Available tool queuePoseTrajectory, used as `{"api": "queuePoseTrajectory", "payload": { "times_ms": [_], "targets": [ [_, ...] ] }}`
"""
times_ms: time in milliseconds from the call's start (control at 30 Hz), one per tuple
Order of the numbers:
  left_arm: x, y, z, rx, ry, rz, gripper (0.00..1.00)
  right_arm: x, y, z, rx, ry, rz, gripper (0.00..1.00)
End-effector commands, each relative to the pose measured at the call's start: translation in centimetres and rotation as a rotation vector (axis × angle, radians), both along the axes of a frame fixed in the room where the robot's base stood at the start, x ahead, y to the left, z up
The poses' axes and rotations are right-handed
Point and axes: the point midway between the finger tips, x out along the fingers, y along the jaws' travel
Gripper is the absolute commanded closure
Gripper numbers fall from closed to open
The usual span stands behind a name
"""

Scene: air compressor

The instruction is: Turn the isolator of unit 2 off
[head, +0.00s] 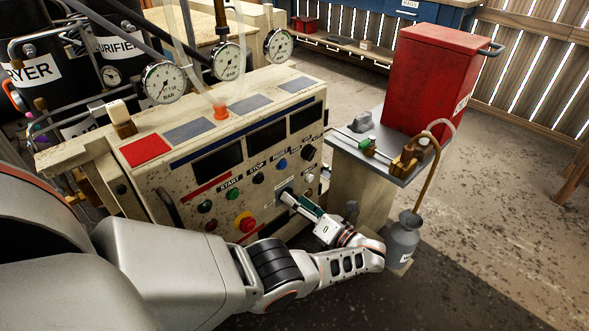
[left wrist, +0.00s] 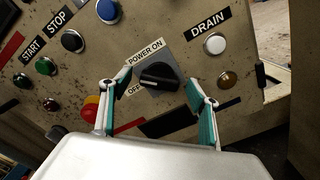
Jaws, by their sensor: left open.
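The isolator is a black rotary knob (left wrist: 158,76) on a grey plate, with "POWER ON" and "OFF" labels beside it, on the beige control panel (head: 170,185). The knob's white mark points left in the left wrist view; I cannot tell exactly which label it lines up with. My left gripper (left wrist: 158,82) is open, its two teal-padded fingers on either side of the knob, with gaps to it. In the head view my left gripper (head: 292,199) reaches the panel's lower right and hides most of the knob. No unit number is legible. My right gripper is not in view.
A red emergency button (head: 245,222) and green start button (head: 232,194) sit left of the knob. A white drain button (left wrist: 215,44) is to its right. Gauges (head: 228,62) stand above the panel. A grey stand (head: 350,165) with a red box (head: 425,85) is close at right.

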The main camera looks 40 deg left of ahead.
Motion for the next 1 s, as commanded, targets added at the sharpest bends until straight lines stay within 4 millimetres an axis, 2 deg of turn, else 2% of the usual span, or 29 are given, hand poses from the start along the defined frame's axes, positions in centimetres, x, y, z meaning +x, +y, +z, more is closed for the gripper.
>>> {"api": "queuePoseTrajectory", "payload": {
  "times_ms": [133,400,433,567,1000],
  "targets": [
    [0.03,0.95,-0.05,-0.001,0.001,0.0,0.39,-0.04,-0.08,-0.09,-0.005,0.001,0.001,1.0],
    [0.0,1.1,-0.16,-0.001,0.002,0.0,0.39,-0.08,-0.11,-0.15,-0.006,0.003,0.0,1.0],
    [0.0,1.1,-0.16,-0.001,0.002,0.0,0.44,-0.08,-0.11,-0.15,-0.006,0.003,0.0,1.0],
    [0.01,1.09,-0.16,-0.001,0.001,0.0,0.77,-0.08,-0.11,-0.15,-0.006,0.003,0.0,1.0],
    [-0.07,1.1,-0.24,-0.008,-0.063,0.001,0.77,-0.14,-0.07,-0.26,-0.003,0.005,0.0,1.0]
  ]
}}
